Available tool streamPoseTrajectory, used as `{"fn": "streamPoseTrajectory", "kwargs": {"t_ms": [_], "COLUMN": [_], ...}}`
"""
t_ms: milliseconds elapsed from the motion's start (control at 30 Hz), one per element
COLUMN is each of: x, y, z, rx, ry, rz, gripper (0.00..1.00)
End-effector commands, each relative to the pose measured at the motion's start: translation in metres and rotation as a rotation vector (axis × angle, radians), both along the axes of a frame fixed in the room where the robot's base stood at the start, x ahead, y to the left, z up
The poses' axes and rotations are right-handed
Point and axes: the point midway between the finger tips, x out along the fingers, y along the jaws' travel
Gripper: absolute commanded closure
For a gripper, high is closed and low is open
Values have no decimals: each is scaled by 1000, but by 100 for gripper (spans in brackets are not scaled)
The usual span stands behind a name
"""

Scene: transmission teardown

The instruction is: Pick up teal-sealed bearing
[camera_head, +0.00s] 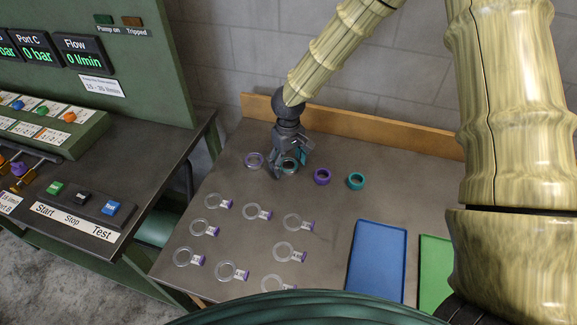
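A silvery ring with teal on it (290,168), which looks like the teal-sealed bearing, lies on the grey workbench (330,215) toward the back. My gripper (289,171) points down over it, with one finger on its left and one on its right. The fingers are spread apart. The gripper partly hides the ring, and I cannot tell whether a finger touches it. A similar silvery ring with a purple tint (254,160) lies just left of the gripper.
A purple ring (322,176) and a solid teal ring (357,181) lie to the right. Several tagged clear rings (204,228) cover the front left. A blue tray (376,262) and a green tray (433,270) are at front right. A wooden back rail (350,124) stands behind.

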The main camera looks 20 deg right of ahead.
Motion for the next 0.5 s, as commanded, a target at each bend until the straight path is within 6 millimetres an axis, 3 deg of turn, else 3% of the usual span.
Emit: {"fn": "streamPoseTrajectory", "kwargs": {"t_ms": [33, 200, 500], "x": [0, 0, 0], "y": [0, 0, 0], "z": [0, 0, 1], "rx": [0, 0, 0], "ry": [0, 0, 0], "rz": [0, 0, 0], "gripper": [42, 73, 75]}}
